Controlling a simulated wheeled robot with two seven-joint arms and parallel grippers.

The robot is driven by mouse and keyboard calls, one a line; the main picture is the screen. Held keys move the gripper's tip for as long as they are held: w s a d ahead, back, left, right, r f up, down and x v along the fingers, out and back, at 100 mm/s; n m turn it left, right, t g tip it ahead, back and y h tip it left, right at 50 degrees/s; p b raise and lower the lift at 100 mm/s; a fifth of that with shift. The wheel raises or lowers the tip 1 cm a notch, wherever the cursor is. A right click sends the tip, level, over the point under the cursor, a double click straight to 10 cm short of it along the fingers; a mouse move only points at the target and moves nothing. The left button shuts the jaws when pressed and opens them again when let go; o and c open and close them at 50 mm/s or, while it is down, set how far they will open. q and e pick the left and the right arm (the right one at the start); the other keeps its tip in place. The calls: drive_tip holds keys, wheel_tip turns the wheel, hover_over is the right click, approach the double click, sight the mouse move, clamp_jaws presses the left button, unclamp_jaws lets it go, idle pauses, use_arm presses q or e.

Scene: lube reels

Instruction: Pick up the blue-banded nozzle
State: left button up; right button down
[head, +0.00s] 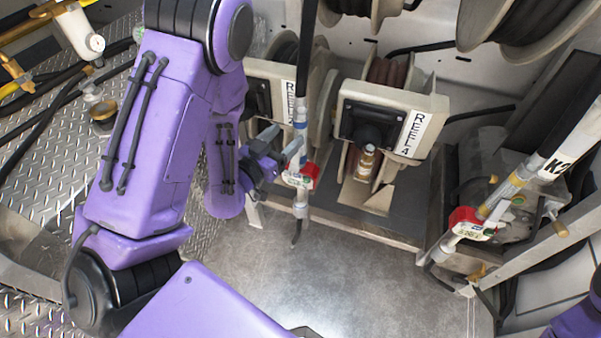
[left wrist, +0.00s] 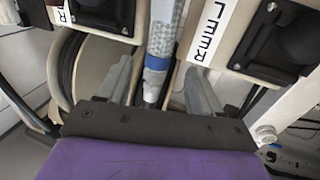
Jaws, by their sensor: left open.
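The blue-banded nozzle (head: 301,117) hangs upright from a dark hose in front of the reels, with a red and white meter (head: 300,177) and a thin tip below. In the left wrist view its grey body and blue band (left wrist: 156,62) show between the fingers. My left gripper (head: 286,152) is at the nozzle, just above the meter in the head view. Its two grey fingers (left wrist: 158,75) are open, one on each side of the nozzle, with visible gaps. The lower part of the nozzle is hidden behind the gripper body in the wrist view. My right gripper is not in view.
The REEL 4 box (head: 392,116) stands right of the nozzle, and another labelled reel box (head: 262,88) is close behind it. A second nozzle with a red meter (head: 470,222) hangs at the right. The grey floor (head: 340,275) below is clear.

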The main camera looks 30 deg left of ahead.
sight(296, 129)
use_arm(q)
drive_tip(key=shift+w+r, duration=0.1)
drive_tip(key=shift+w, duration=0.6)
drive_tip(key=w+p, duration=0.1)
drive_tip(key=w, duration=0.2)
drive_tip(key=w+p, duration=0.1)
drive_tip(key=w, duration=0.1)
drive_tip(key=shift+d+f+p, duration=0.15)
drive_tip(key=shift+f+p, duration=0.1)
drive_tip(key=shift+p, duration=0.1)
drive_tip(key=shift+w+f, duration=0.15)
drive_tip(key=shift+w, duration=0.15)
clamp_jaws()
